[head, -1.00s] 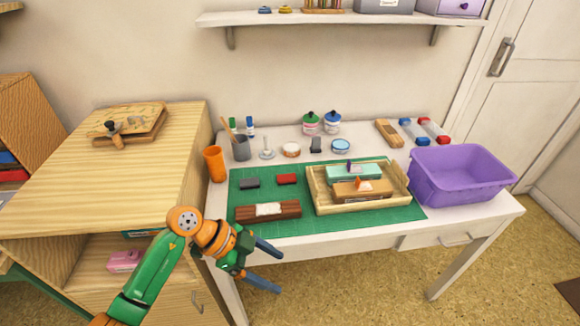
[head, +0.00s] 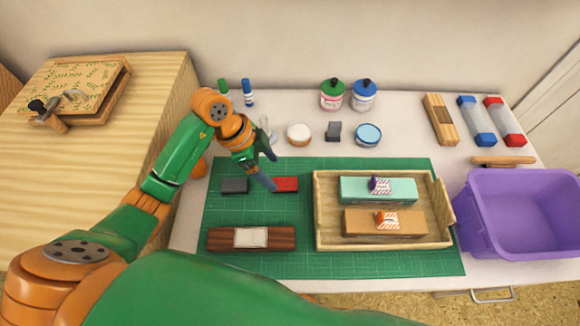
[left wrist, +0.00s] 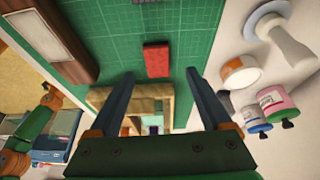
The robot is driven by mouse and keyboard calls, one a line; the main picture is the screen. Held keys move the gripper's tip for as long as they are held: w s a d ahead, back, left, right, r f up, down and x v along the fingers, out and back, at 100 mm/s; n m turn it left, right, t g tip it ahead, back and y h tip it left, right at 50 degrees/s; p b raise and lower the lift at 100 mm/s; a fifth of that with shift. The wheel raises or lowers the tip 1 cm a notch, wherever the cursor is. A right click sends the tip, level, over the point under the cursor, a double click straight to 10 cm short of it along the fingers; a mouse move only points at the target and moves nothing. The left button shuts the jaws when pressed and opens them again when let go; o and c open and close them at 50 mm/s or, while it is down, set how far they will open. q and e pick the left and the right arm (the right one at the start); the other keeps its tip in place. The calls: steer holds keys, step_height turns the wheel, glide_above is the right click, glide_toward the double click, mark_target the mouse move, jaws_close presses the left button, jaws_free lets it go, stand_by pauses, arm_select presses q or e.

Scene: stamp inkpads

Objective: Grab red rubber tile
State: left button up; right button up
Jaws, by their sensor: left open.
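The red rubber tile (head: 285,184) lies flat on the green cutting mat (head: 300,264), right of a dark grey tile (head: 235,185). My left gripper (head: 270,170) is open and empty above the mat, its fingers close to the left side of the red tile in the head view. In the left wrist view the red tile (left wrist: 157,60) lies beyond the fingertips, roughly midway between the lines of the two open fingers (left wrist: 160,75). My right gripper does not show.
A wooden tray (head: 322,240) with a teal box and a brown box stands right of the tile. A dark brown block (head: 222,238) with a pale label lies in front. Jars and a white tub (head: 298,133) stand behind. A purple bin (head: 525,215) is at the right.

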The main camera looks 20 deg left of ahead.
mark_target(283, 184)
arm_select(q)
steer(key=x, duration=0.5)
steer(key=shift+s+d+f, duration=0.2)
steer(key=shift+s+d, duration=0.05)
steer(key=shift+w+f, duration=0.15)
jaws_close()
